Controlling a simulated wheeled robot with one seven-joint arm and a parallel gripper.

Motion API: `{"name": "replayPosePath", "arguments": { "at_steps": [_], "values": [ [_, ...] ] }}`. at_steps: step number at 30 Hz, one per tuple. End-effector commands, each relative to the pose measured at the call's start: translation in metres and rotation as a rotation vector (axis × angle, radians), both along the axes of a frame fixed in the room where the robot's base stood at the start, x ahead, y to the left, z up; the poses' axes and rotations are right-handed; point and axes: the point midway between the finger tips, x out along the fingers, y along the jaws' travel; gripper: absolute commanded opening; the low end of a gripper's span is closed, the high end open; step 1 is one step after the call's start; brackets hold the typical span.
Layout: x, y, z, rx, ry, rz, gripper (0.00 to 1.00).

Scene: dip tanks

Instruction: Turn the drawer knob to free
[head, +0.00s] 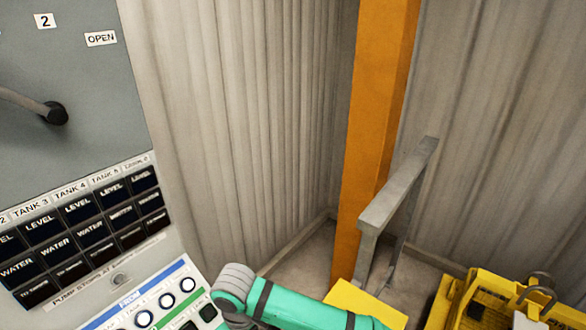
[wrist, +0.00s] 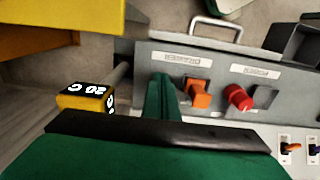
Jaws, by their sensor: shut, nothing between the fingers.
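In the wrist view, an orange knob (wrist: 198,94) sits on a grey panel (wrist: 140,58) beneath a small white label (wrist: 181,59) that is upside down and hard to read; it looks like the drawer knob. My gripper (wrist: 164,82) is shut and empty, its green fingers just left of the orange knob. A narrow gap seems to show between them, but I cannot tell their depth. A red knob (wrist: 238,97) with its own label (wrist: 256,71) is to the right. The head view shows my teal arm at the bottom, with neither knob nor gripper.
A metal handle (wrist: 215,27) stands above the panel. A yellow block marked 20 C (wrist: 84,97) is left of my fingers. Small switches (wrist: 291,147) lie lower right. In the head view are a grey cabinet (head: 75,95), an orange post (head: 375,120) and a grey rail (head: 400,185).

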Motion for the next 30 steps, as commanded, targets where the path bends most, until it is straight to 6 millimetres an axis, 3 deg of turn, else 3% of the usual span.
{"name": "replayPosePath", "arguments": {
  "at_steps": [14, 26, 30],
  "values": [
    [-0.001, 0.000, 0.045, -0.002, 0.001, 0.002, 0.00],
    [-0.001, 0.001, 0.048, -0.003, 0.002, 0.000, 0.00],
    [-0.004, 0.014, 0.049, -0.004, 0.000, -0.016, 0.00]
  ]
}}
